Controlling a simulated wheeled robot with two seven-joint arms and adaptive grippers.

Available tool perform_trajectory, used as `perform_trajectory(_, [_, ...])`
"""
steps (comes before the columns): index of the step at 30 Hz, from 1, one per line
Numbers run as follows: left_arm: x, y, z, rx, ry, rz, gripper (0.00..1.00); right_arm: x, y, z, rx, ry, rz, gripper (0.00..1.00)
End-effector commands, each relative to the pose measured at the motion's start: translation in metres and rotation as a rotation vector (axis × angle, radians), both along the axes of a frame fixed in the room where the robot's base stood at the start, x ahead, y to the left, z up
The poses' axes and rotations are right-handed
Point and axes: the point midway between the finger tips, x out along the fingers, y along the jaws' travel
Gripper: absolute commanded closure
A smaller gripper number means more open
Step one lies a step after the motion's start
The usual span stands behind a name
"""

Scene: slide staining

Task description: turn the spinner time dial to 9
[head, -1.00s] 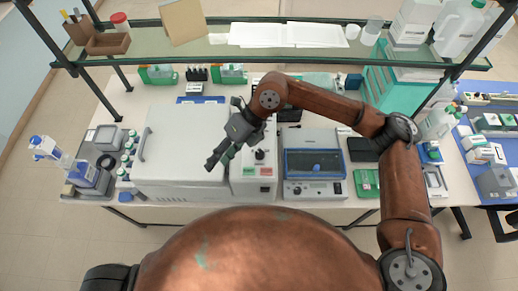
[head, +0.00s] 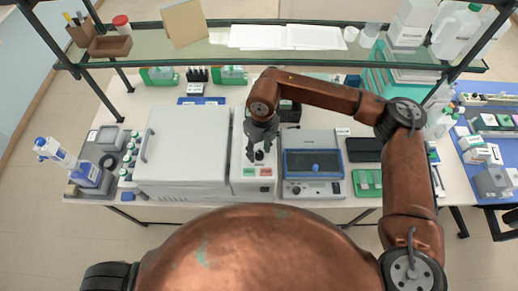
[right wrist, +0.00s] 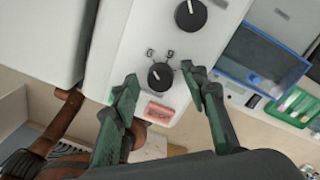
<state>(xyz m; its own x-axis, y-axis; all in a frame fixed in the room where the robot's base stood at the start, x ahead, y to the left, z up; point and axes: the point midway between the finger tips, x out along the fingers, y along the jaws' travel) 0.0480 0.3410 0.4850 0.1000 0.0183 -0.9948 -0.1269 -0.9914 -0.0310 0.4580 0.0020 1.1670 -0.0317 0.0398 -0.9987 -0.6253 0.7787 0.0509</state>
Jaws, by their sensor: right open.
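The spinner's white control panel (head: 251,183) stands between a large white box and a blue-windowed device. The right wrist view shows two black dials on it, a nearer dial (right wrist: 160,76) with small marks beside it and a farther dial (right wrist: 190,15). I cannot read which one is the time dial. My right gripper (head: 258,153) points down over the panel. In the right wrist view its open fingers (right wrist: 160,79) lie either side of the nearer dial; contact cannot be told. My left gripper is not in view.
The large white box (head: 185,145) with a handle stands left of the panel. The blue-windowed device (head: 313,163) stands close on the right. A red button (right wrist: 158,111) lies below the nearer dial. A glass shelf (head: 190,47) spans the back above the bench.

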Motion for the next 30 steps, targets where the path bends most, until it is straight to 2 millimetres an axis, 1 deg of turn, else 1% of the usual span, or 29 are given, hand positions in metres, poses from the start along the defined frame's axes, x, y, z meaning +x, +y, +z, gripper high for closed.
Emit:
perform_trajectory(8, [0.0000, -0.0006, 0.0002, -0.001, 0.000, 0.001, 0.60, -0.0002, 0.0000, -0.0025, 0.000, 0.000, 0.000, 0.59])
perform_trajectory(26, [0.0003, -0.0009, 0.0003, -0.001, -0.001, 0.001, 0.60, -0.0001, -0.0002, -0.0020, 0.000, 0.000, 0.000, 1.00])
perform_trajectory(30, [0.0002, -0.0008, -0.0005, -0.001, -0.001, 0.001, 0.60, 0.0000, -0.0001, -0.0022, 0.000, 0.000, -0.003, 1.00])
